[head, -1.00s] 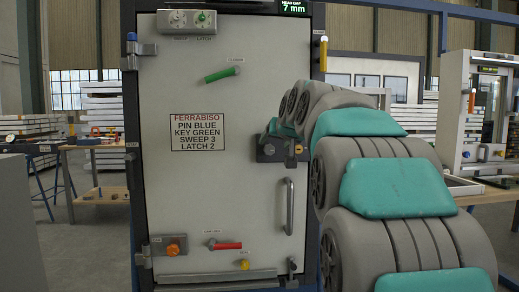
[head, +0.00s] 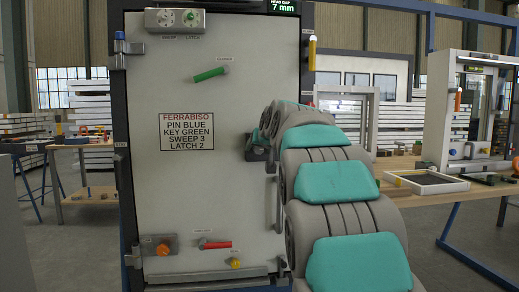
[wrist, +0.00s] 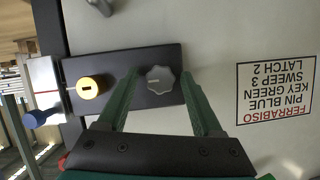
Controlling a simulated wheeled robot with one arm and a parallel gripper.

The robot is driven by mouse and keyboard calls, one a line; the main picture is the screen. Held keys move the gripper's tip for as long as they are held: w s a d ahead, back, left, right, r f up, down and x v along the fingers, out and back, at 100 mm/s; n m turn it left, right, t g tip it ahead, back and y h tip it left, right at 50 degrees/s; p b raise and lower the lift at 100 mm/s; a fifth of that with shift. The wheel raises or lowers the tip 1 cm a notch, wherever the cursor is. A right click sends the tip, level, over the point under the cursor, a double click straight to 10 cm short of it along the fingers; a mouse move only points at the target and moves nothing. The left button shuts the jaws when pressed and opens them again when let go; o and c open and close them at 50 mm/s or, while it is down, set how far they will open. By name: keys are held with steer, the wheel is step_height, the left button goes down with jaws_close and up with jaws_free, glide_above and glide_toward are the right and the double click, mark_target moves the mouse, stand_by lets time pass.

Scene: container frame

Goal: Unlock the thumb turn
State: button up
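The thumb turn (wrist: 159,79) is a grey scalloped knob on a dark lock plate (wrist: 116,70), in the middle of the wrist view. My gripper (wrist: 160,82) is open, with its two green fingers on either side of the knob. I cannot tell whether they touch it. A gold keyhole cylinder (wrist: 89,87) sits on the same plate, left of the knob in the wrist view. In the head view only part of the lock plate (head: 254,154) shows on the right side of the pale door (head: 215,110). My arm hides the knob and gripper there.
The door also bears a green handle (head: 211,74), a red handle (head: 216,245), an orange knob (head: 162,249) and a printed sign (head: 186,132). A blue knob (wrist: 35,118) stands near the plate's left end in the wrist view. A wooden table (head: 430,195) stands at right.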

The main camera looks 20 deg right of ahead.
jaws_close()
stand_by(0.3)
steer(key=shift+n, duration=0.3)
steer(key=n+h, duration=0.2)
steer(key=n, duration=0.1)
steer(key=n+g+h, duration=0.1)
steer(key=n+h, duration=0.1)
steer(key=shift+a+n+h, duration=0.2)
steer(key=shift+n+h, duration=0.1)
steer(key=shift+n, duration=0.1)
steer(key=n+h, duration=0.1)
steer(key=n, duration=0.2)
steer(key=n+t+h, duration=0.1)
steer(key=n+h, duration=0.1)
steer(key=n, duration=0.1)
steer(key=shift+a+f+n+b, duration=0.1)
steer(key=shift+f+n+b, duration=0.1)
steer(key=shift+n+b, duration=0.15)
steer(key=shift+w, duration=0.1)
stand_by(0.5)
